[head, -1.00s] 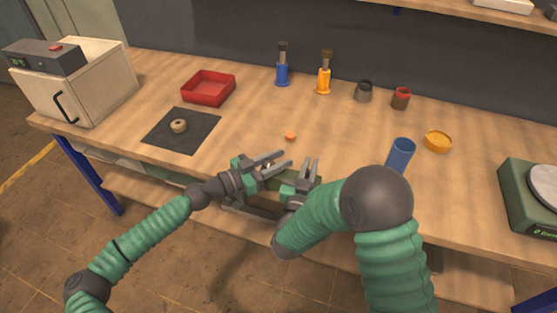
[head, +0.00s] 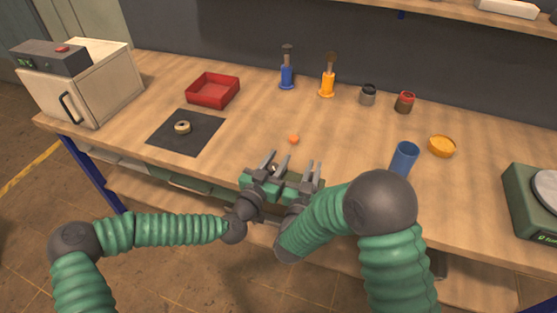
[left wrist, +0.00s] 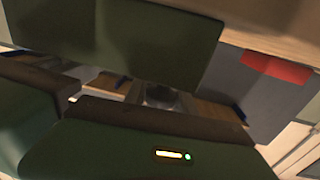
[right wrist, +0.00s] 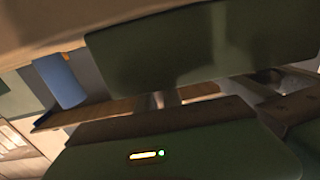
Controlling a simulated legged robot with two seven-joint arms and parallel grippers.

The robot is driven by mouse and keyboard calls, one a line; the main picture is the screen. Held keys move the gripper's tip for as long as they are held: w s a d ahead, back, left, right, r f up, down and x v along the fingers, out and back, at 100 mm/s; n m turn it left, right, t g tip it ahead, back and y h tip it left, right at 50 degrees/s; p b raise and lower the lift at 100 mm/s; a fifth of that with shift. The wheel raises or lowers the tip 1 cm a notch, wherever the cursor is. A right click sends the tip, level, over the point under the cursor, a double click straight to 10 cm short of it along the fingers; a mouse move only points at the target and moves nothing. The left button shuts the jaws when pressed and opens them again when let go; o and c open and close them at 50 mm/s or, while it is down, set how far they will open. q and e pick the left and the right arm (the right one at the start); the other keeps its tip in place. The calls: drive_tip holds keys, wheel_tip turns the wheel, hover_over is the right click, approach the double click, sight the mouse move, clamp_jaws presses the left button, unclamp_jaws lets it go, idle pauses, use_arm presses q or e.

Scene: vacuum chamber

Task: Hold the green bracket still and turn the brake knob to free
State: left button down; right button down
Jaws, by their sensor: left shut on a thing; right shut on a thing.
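The green bracket (head: 279,186) is at the front edge of the bench, mostly covered by my two grippers. My left gripper (head: 273,165) is shut, its fingers pointing toward the back of the bench. It appears to grip the brake knob, of which only a small pale part (head: 275,168) shows between the fingers. My right gripper (head: 313,170) is beside it on the right, shut on the bracket. The wrist views are filled with close dark green surfaces, so the contacts and the knob's marking are hidden.
A red tray (head: 213,90) and a dark mat (head: 200,140) with a ring (head: 182,127) are at left. A scale (head: 530,205) is at far right.

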use_arm(q)
drive_tip(key=shift+y, duration=0.3)
drive_tip(key=c, duration=1.1)
unclamp_jaws()
drive_tip(key=shift+o, duration=0.2)
drive_tip(key=v, duration=1.2)
drive_tip(key=shift+f, duration=0.15)
drive_tip(key=shift+o, duration=0.2)
drive_tip(key=shift+a, duration=0.1)
